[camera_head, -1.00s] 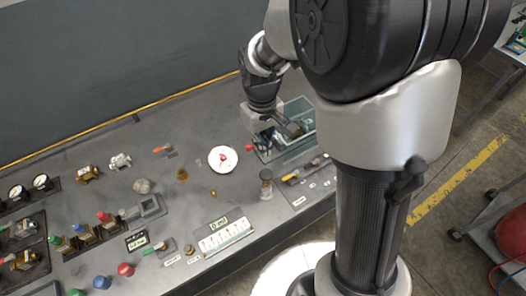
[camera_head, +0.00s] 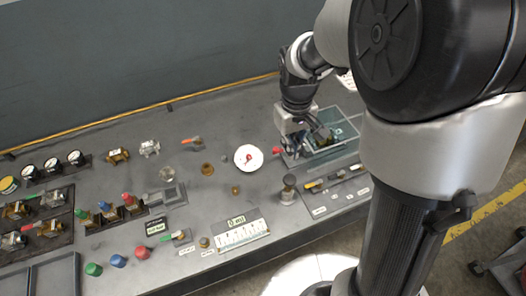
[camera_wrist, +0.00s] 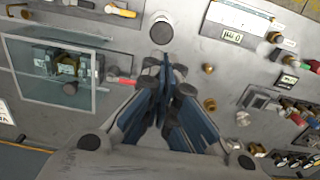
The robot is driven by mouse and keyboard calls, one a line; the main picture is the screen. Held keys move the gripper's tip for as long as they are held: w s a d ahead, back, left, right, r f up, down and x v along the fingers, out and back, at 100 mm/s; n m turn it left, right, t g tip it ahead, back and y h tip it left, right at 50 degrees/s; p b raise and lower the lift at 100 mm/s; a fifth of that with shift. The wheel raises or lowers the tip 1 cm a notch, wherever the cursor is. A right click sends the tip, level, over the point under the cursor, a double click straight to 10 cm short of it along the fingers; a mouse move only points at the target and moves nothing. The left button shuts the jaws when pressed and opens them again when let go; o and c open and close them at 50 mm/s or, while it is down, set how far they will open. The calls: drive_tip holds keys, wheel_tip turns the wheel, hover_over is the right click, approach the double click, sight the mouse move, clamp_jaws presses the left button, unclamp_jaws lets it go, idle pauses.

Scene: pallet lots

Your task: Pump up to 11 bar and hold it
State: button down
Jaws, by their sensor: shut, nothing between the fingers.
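My gripper (camera_head: 293,146) is shut and empty, beside the clear-walled box (camera_head: 349,146) at the right of the bench. In the wrist view my gripper (camera_wrist: 165,68) points at the bench, just right of a red-tipped handle (camera_wrist: 125,81) beside the box. The red tip (camera_head: 277,150) also shows in the head view. I cannot tell whether my fingers touch it. A white round dial (camera_head: 248,157) with a red mark lies left of the gripper; its reading is too small to tell. Which part is the pump is unclear.
A dark-topped cylinder (camera_head: 288,189) stands in front of the box. A white labelled panel (camera_head: 241,235) lies at the front edge. Several small gauges (camera_head: 52,165), valves and coloured buttons (camera_head: 117,261) fill the left.

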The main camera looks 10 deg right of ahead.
sight(293, 177)
idle(0.4)
drive_tip(key=r+m, duration=0.1)
drive_tip(key=m, duration=0.5)
drive_tip(key=s+d+r+m+p, duration=0.1)
drive_tip(key=m, duration=0.5)
drive_tip(key=r+m+p, duration=0.1)
drive_tip(key=m, duration=0.5)
drive_tip(key=shift+s+d+r, duration=0.15)
drive_tip(key=shift+d+r, duration=0.15)
wheel_tip(293, 177, down, 14)
drive_tip(key=b, duration=0.3)
drive_tip(key=shift+b, duration=0.3)
